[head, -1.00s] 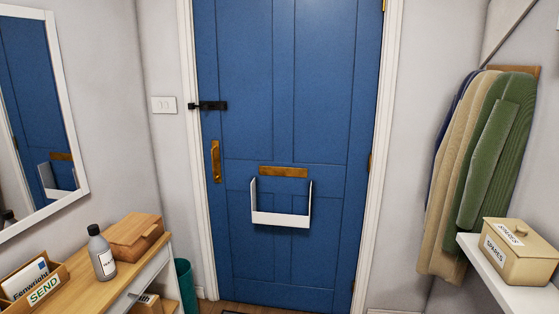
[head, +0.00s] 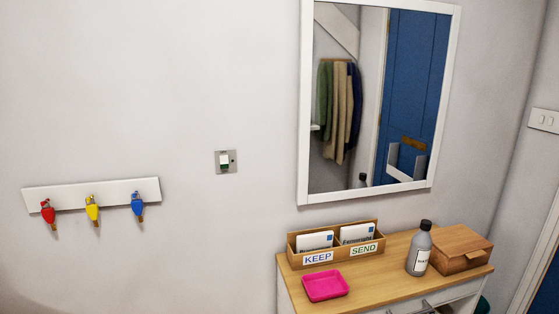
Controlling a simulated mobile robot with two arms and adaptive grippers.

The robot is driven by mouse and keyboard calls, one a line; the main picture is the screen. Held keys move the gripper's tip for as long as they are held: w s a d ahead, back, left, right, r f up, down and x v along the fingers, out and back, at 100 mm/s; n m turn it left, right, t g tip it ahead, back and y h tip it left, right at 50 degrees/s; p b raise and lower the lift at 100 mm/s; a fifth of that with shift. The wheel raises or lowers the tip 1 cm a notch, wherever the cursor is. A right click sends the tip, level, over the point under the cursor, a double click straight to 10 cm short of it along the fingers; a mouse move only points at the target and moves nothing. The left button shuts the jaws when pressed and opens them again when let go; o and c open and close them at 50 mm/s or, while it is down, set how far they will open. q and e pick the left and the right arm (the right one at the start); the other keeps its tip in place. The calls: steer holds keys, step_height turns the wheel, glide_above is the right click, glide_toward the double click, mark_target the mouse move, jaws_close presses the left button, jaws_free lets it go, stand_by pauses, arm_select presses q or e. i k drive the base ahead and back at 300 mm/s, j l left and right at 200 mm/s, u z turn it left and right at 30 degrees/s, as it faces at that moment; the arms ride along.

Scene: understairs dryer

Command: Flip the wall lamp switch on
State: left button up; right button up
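A small grey metal switch plate (head: 233,162) with a white rocker is on the wall left of the mirror, in the head view. A second, white double switch plate (head: 544,120) is on the wall at the right edge, near the blue door. No label tells which one works the wall lamp, and no lamp is in view. Neither of my grippers is in view.
A wooden-topped console (head: 390,275) stands under the mirror (head: 375,100). It carries a KEEP/SEND letter rack (head: 337,242), a pink tray (head: 325,285), a grey bottle (head: 419,248) and a wooden box (head: 461,249). A key rail (head: 110,190) hangs at left. The wall around the metal plate is bare.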

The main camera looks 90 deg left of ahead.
mark_target(224, 161)
steer(key=u, duration=3.1)
